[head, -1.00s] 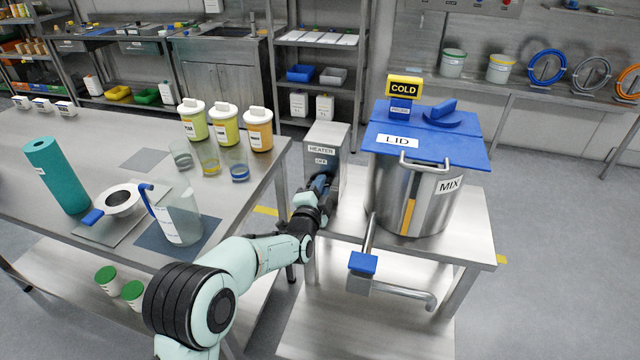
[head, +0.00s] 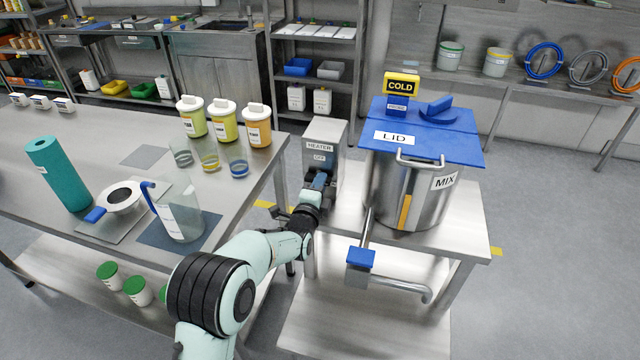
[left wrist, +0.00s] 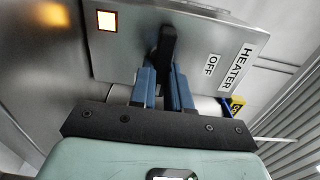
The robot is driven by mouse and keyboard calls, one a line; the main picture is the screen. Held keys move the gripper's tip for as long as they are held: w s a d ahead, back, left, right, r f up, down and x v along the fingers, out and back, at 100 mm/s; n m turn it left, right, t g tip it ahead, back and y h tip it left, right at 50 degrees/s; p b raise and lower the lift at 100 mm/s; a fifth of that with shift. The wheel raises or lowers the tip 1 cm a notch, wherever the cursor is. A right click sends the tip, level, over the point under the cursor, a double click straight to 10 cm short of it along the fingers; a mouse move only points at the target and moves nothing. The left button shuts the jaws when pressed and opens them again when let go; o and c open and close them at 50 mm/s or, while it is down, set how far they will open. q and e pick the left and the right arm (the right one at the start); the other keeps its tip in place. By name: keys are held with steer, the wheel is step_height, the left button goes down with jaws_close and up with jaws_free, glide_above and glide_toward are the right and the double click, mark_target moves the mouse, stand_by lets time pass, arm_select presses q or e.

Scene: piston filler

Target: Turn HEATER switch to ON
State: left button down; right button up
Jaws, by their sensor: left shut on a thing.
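The grey heater box (head: 323,143) stands on the steel table, left of the MIX pot. Its front panel carries a HEATER label and an OFF label, which also show in the left wrist view (left wrist: 210,64). The black switch handle (left wrist: 168,45) sticks out of that panel beside the OFF label. My left gripper (left wrist: 164,78) has its two blue fingers on either side of the handle and is shut on it. In the head view my left gripper (head: 319,182) is at the front of the box. My right gripper is in neither view.
The steel MIX pot (head: 386,195) with its blue lid (head: 440,146) and a COLD display (head: 401,84) stands just right of the heater. A drain pipe with a blue handle (head: 360,257) is in front. A lit square lamp (left wrist: 107,20) is on the heater panel.

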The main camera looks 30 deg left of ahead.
arm_select(q)
steer(key=shift+a, duration=0.1)
steer(key=c, duration=1.1)
jaws_free()
steer(key=p+v, duration=0.1)
steer(key=v, duration=1.2)
steer(key=shift+s, duration=0.25)
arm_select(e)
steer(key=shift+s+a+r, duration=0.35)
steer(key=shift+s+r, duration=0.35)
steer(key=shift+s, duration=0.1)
